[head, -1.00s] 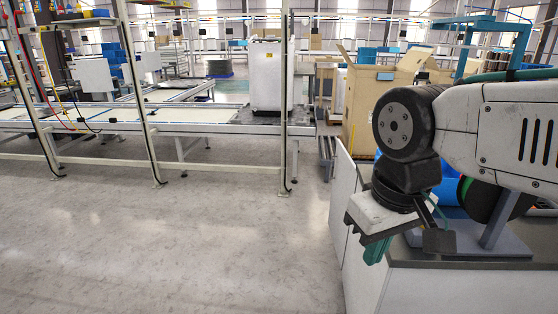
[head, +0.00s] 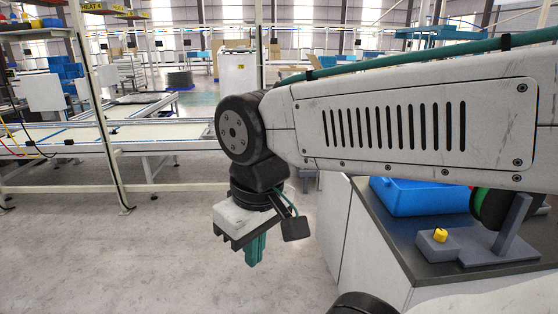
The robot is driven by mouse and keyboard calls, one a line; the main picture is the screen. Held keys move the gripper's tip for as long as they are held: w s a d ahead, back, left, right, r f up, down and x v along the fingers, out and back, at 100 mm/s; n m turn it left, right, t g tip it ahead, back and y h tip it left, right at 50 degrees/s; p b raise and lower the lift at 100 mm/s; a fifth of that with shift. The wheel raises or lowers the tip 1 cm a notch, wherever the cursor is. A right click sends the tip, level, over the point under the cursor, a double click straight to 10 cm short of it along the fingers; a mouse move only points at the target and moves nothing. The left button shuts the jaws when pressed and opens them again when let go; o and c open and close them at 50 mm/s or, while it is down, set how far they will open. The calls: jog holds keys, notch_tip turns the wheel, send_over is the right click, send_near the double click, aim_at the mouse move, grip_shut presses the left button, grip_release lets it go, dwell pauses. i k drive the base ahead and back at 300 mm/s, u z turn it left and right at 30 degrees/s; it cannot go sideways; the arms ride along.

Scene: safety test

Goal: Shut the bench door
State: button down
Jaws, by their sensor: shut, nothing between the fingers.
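The bench (head: 425,258) stands at the right, with a dark top and white sides. White panels (head: 334,215) with a thin dark seam between them make up its left side. I cannot tell from this angle which panel is the door or how far it stands open. My gripper (head: 255,250) has teal fingers that are shut and empty. It points down in mid-air, left of the bench's panels and apart from them in the picture. My arm hides part of the bench's far end.
On the bench top are a blue bin (head: 410,198), a black and green reel on a grey stand (head: 505,235), and a grey block with a yellow knob (head: 440,236). A conveyor frame (head: 165,140) runs behind at the left. The grey floor (head: 150,260) between is clear.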

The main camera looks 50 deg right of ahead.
aim_at(336, 191)
jog(key=z, duration=0.05)
jog(key=i, duration=1.95)
jog(key=z, duration=1.1)
jog(key=i, duration=1)
jog(key=z, duration=1.3)
jog(key=i, duration=0.4)
jog(key=z, duration=0.25)
